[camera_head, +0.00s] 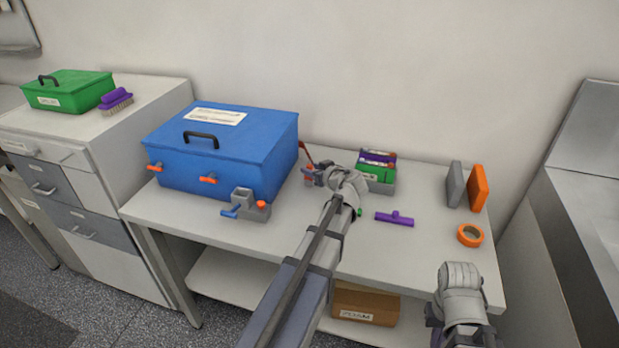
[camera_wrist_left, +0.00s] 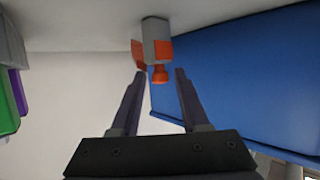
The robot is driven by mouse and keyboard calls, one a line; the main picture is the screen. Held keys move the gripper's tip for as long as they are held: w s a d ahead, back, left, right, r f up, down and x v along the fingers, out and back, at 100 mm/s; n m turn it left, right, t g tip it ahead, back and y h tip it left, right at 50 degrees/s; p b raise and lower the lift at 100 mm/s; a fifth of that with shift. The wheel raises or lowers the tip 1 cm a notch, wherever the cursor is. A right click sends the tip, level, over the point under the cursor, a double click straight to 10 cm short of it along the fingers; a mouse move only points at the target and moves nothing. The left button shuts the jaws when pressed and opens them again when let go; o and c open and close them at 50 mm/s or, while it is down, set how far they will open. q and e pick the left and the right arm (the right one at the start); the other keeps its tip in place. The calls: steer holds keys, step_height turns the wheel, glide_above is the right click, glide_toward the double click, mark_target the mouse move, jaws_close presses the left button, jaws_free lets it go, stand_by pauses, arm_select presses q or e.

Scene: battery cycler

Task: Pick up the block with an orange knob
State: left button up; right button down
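A grey block (camera_wrist_left: 155,30) with an orange knob (camera_wrist_left: 159,74) and orange side pieces shows at the top of the left wrist view. My left gripper (camera_wrist_left: 159,75) is open, with its fingertips on either side of the knob; contact cannot be told. In the head view, my left gripper (camera_head: 313,174) is right of the blue box and largely hides this block, leaving red and orange bits showing. Another grey block (camera_head: 245,207) with a blue lever and a small orange knob stands in front of the blue box. My right gripper is cut off at the lower right.
The blue box (camera_head: 222,150) with orange latches stands left of my left gripper. A green-and-purple item (camera_head: 377,168) is in a grey holder behind my arm. A purple tool (camera_head: 395,218), orange tape (camera_head: 470,235) and upright grey (camera_head: 455,184) and orange (camera_head: 478,187) plates lie right.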

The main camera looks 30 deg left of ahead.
arm_select(q)
jaws_close()
steer(key=shift+r, duration=0.1)
stand_by(0.5)
